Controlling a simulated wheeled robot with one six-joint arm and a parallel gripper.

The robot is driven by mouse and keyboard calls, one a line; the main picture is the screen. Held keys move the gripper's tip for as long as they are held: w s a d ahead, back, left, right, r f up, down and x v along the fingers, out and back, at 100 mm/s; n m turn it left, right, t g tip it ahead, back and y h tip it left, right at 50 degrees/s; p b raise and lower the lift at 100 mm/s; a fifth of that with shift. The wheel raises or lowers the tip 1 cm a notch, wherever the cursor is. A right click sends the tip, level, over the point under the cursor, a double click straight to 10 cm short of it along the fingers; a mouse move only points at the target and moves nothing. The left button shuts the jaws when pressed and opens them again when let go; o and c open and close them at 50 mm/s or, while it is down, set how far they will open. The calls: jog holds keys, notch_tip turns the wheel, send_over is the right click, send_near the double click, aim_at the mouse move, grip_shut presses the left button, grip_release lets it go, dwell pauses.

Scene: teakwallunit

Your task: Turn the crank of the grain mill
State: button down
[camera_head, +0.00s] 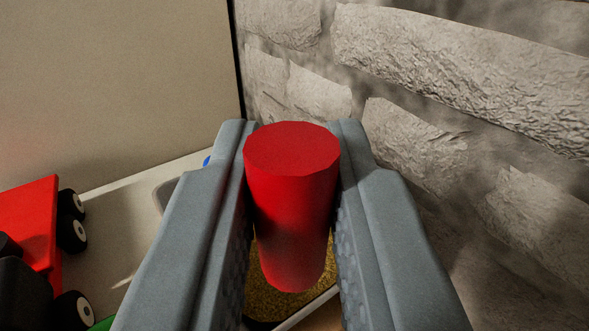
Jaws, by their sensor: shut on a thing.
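A red, slightly tapered cylinder, which looks like the crank's knob (291,205), stands between the two grey fingers of my gripper (292,190). The fingers touch it on its left and right sides and are shut on it. Its flat top faces the camera. The rest of the crank and the body of the grain mill are hidden or out of the frame. Below the knob, partly hidden by the fingers, is a container with a golden, grainy filling (278,283).
A rough stone wall (450,80) fills the right side, close to my right finger. A plain beige panel (110,90) stands at the back left. A red toy vehicle with black wheels (35,220) is on the pale surface (125,225) at left. A small blue thing (206,161) shows behind the left finger.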

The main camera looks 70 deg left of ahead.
jog(key=c, duration=1.4)
grip_release()
jog(key=shift+d, duration=0.1)
jog(key=v, duration=1.7)
jog(key=shift+s+d, duration=0.1)
jog(key=shift+d, duration=0.05)
